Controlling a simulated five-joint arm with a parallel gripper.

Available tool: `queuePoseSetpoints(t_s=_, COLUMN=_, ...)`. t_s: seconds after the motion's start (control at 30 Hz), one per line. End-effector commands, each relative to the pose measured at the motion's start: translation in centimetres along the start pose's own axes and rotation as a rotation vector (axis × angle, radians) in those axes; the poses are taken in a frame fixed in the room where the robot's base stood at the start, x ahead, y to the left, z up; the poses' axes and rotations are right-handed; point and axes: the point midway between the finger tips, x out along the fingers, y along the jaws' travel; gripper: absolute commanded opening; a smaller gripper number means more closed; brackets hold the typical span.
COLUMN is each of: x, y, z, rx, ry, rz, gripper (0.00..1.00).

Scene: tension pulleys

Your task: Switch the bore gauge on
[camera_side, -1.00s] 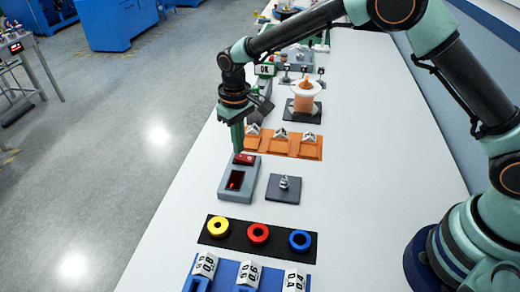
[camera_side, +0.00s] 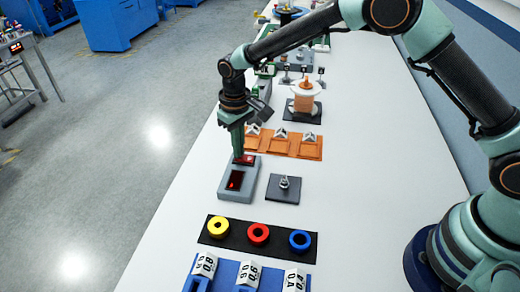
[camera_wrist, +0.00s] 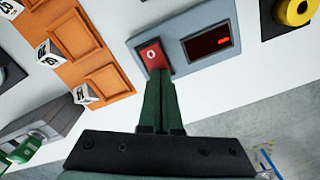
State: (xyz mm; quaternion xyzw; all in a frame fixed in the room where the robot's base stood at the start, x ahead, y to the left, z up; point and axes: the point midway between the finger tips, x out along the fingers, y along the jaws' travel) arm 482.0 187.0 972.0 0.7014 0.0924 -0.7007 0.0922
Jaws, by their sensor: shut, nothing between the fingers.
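The bore gauge (camera_side: 224,192) is a grey box on the white table, left of centre in the side view. It has a red switch (camera_side: 248,160) at its far end and a dark display with a small red mark (camera_side: 235,180). In the wrist view the red switch (camera_wrist: 153,55) bears a white "O", and the display (camera_wrist: 207,41) shows a red dash. My gripper (camera_side: 239,154) is shut and empty, fingers pointing down at the switch. In the wrist view its fingertips (camera_wrist: 160,74) overlap the switch's near edge; I cannot tell whether they touch it.
A dark plate with a metal post (camera_side: 284,186) stands right of the gauge. A black strip (camera_side: 277,240) holds yellow, red and blue rings in front. Orange trays (camera_side: 281,144) with white tags lie behind. The table's left edge is close to the gauge.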

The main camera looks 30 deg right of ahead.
Motion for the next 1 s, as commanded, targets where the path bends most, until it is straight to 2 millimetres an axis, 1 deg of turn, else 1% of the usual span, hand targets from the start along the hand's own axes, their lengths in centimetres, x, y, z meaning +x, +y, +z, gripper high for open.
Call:
queuePoseSetpoints(t_s=0.23, x=0.4, y=0.0, z=0.1, rx=0.000, ry=-0.002, rz=0.000, gripper=0.00)
queuePoseSetpoints(t_s=0.37, x=0.3, y=0.0, z=0.1, rx=0.000, ry=-0.002, rz=0.000, gripper=0.00)
queuePoseSetpoints(t_s=1.0, x=-4.3, y=0.0, z=0.0, rx=0.000, ry=0.001, rz=0.000, gripper=0.00)
